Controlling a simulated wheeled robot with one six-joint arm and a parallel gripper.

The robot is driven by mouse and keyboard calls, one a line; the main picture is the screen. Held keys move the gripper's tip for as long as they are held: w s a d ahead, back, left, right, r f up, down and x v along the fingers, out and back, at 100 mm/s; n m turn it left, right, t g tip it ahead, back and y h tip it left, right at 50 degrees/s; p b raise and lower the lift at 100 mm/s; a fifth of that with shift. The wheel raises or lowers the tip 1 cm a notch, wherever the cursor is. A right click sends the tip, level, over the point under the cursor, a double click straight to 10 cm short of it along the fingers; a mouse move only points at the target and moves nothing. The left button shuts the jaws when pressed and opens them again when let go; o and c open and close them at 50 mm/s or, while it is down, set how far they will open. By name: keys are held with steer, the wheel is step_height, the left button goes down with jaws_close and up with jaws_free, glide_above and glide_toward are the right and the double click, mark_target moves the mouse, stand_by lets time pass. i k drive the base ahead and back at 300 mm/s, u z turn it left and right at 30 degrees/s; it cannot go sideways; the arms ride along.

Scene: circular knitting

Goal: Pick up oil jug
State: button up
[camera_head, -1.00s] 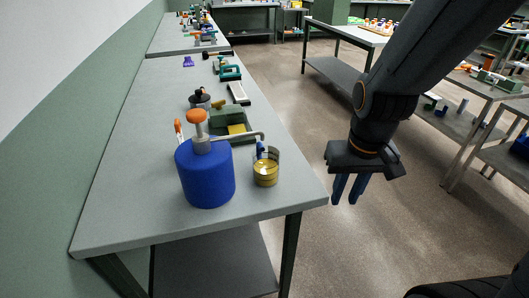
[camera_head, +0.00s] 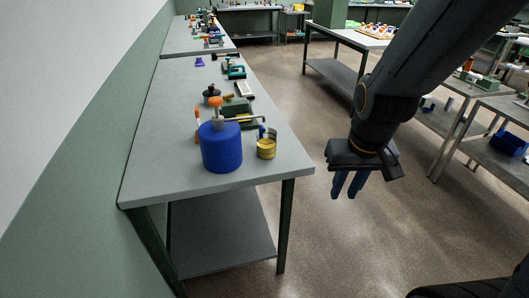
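The oil jug looks to be the blue round container (camera_head: 221,150) with an orange pump top and a grey spout, standing upright near the front end of the long grey table (camera_head: 165,165). A clear cup with yellow liquid (camera_head: 266,147) stands just right of it, under the spout's end. My gripper (camera_head: 350,187) hangs over the floor to the right of the table, apart from the jug, fingers pointing down. Its two blue fingers show a narrow gap and hold nothing visible.
Behind the jug are a green tray (camera_head: 238,108), an orange-handled tool (camera_head: 198,122) and several small tools along the table. A lower shelf (camera_head: 220,225) lies beneath. A wall runs along the left. Open floor (camera_head: 310,120) lies right of the table, with other workbenches beyond.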

mark_target(265, 140)
steer(key=u, duration=0.3)
steer(key=i, duration=1.15)
steer(key=z, duration=0.2)
